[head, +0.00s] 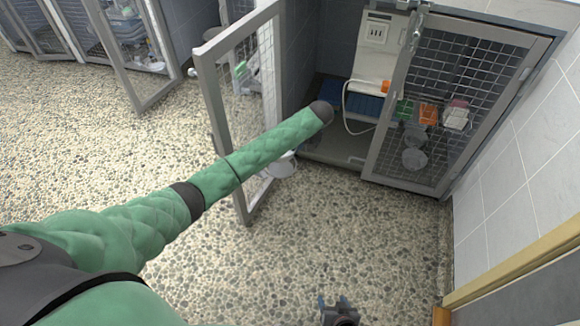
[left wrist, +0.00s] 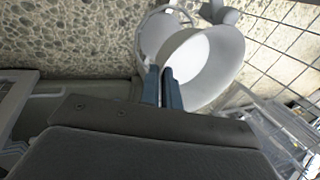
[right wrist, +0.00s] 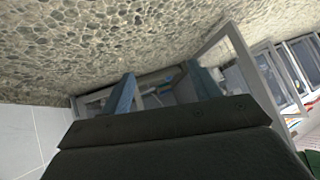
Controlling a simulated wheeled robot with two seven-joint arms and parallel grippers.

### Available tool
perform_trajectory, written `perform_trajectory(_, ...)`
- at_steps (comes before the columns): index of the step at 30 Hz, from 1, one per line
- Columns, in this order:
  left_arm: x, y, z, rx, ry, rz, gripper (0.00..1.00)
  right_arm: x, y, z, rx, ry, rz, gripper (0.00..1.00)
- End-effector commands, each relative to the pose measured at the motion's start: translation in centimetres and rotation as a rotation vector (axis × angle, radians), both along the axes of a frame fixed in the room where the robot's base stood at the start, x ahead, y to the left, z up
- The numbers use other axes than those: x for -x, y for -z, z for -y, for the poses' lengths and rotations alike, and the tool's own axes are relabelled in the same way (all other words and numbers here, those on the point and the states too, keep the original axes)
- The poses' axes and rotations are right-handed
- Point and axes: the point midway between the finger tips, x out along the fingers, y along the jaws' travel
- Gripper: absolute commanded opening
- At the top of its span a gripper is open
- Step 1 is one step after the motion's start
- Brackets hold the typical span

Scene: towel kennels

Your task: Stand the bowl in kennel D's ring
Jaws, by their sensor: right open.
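The bowl (head: 282,166), white inside and grey outside, shows just below my left arm in the head view, near the open mesh door. In the left wrist view the bowl (left wrist: 205,62) is tilted at the fingertips of my left gripper (left wrist: 165,75). Its fingers are close together on the bowl's near rim. A pale grey ring (left wrist: 143,38) shows just behind and left of the bowl; they overlap in view, and I cannot tell whether they touch. My left gripper is hidden by the arm in the head view. My right gripper (head: 339,303) is open and empty, low over the floor.
An open mesh door (head: 207,92) stands left of a kennel with a grey floor (head: 335,150). Right of it is a mesh door (head: 450,110) with orange and white containers and grey round holders. A tiled wall (head: 515,185) bounds the right. The pebbled floor in front is clear.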

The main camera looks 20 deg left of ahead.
Motion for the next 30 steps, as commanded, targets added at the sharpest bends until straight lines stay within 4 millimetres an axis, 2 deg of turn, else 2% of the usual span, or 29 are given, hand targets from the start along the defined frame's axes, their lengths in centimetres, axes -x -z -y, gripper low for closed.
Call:
perform_trajectory(3,0.1,1.5,0.0,-0.001,0.000,-0.001,0.00,-1.9,-1.9,-0.3,-0.015,0.008,0.075,0.62)
perform_trajectory(9,0.1,3.5,0.0,0.000,0.000,-0.001,0.00,-4.4,-5.1,-0.6,-0.037,0.018,0.189,0.62)
perform_trajectory(22,0.1,5.5,0.0,0.000,0.001,-0.001,0.00,-6.6,-8.5,-0.8,-0.059,0.029,0.304,0.62)
perform_trajectory(30,0.1,7.9,0.0,0.000,0.001,-0.001,0.00,-9.2,-13.3,-1.1,-0.093,0.043,0.462,0.62)
